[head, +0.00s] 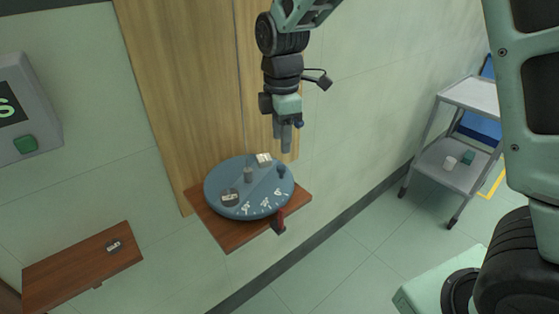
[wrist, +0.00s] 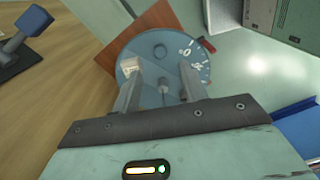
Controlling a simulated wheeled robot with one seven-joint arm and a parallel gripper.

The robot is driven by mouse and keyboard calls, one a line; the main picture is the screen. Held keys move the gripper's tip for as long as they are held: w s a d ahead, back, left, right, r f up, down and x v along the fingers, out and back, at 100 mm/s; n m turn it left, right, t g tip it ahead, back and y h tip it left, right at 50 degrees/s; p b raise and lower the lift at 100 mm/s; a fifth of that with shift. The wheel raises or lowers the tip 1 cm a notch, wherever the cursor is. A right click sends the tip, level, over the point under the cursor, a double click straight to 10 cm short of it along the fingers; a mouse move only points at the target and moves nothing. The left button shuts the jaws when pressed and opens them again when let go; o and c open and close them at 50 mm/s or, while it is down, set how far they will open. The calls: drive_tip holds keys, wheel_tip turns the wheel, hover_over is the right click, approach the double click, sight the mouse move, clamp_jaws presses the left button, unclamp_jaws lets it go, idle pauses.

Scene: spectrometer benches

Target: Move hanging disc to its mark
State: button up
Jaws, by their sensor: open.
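A round blue disc (head: 262,188) with white markings (head: 262,204) near its front edge lies on a brown wooden wall shelf (head: 236,240). A grey peg (head: 248,174) stands near its middle, and a darker peg (head: 281,172) stands near its right rim. A red piece (head: 279,220) sits at the shelf's front edge, close to the disc's rim. My gripper (head: 283,145) is above the disc's back right side, pointing down, open and apart from it. In the wrist view the disc (wrist: 145,48) shows beyond my open fingers (wrist: 161,88), which hide part of it.
A cream block (head: 264,159) and a dark round piece (head: 230,197) rest on the disc. A second wooden shelf (head: 75,273) is at lower left, below a wall box (head: 32,105) with a green button. A grey cart (head: 440,172) stands at right. The floor between is clear.

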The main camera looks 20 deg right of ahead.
sight(282, 167)
wheel_tip(282, 167, down, 8)
drive_tip(key=shift+r+p, duration=0.2)
drive_tip(key=shift+p, duration=0.1)
drive_tip(key=shift+c, duration=0.3)
drive_tip(key=shift+s, duration=0.1)
clamp_jaws()
